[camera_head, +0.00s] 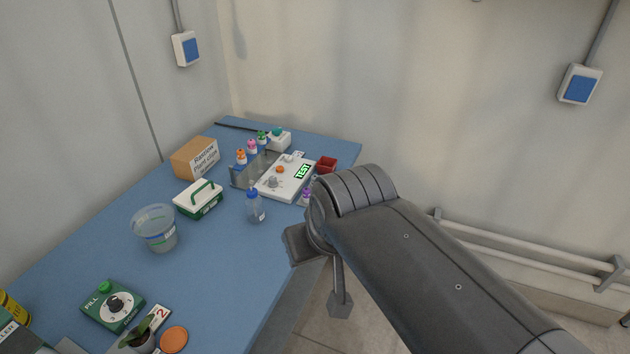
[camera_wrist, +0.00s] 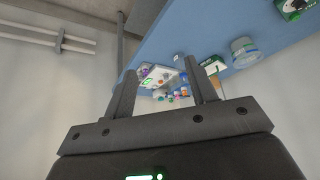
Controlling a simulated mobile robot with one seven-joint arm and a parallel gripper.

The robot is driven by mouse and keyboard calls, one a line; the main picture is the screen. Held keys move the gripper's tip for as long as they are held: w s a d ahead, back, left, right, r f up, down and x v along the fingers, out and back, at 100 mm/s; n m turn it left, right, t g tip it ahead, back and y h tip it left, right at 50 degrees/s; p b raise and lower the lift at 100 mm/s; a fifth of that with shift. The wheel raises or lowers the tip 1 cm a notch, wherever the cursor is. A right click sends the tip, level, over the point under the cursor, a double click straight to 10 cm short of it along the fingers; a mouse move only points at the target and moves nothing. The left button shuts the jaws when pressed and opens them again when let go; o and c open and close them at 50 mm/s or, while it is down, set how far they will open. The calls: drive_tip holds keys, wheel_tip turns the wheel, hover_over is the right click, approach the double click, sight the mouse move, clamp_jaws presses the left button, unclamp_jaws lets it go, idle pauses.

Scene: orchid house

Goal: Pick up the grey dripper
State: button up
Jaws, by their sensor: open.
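A small grey piece (camera_head: 272,182), which looks like the grey dripper, sits on the white tester board (camera_head: 290,191) on the blue table. An orange piece (camera_head: 280,169) of similar size is just behind it on the board. My gripper (camera_wrist: 158,66) is open and empty in the wrist view, apart from the table. The white board (camera_wrist: 160,77) shows beyond and between its fingers, too small there to make out the dripper. In the head view my arm covers the right side, and I cannot make out the fingers.
Several coloured-cap bottles (camera_head: 252,147) stand behind a metal rack. A red container (camera_head: 326,165) is right of the board. The table's middle (camera_head: 228,265) is clear.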

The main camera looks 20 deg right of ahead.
drive_tip(key=shift+c, duration=0.3)
drive_tip(key=g, duration=0.1)
hover_over(315, 177)
drive_tip(key=s, duration=0.2)
wheel_tip(315, 177, down, 19)
drive_tip(key=shift+s+x, duration=0.1)
drive_tip(key=shift+x, duration=1.25)
drive_tip(key=shift+s+x, duration=0.15)
drive_tip(key=shift+x, duration=1.15)
drive_tip(key=shift+c, duration=0.2)
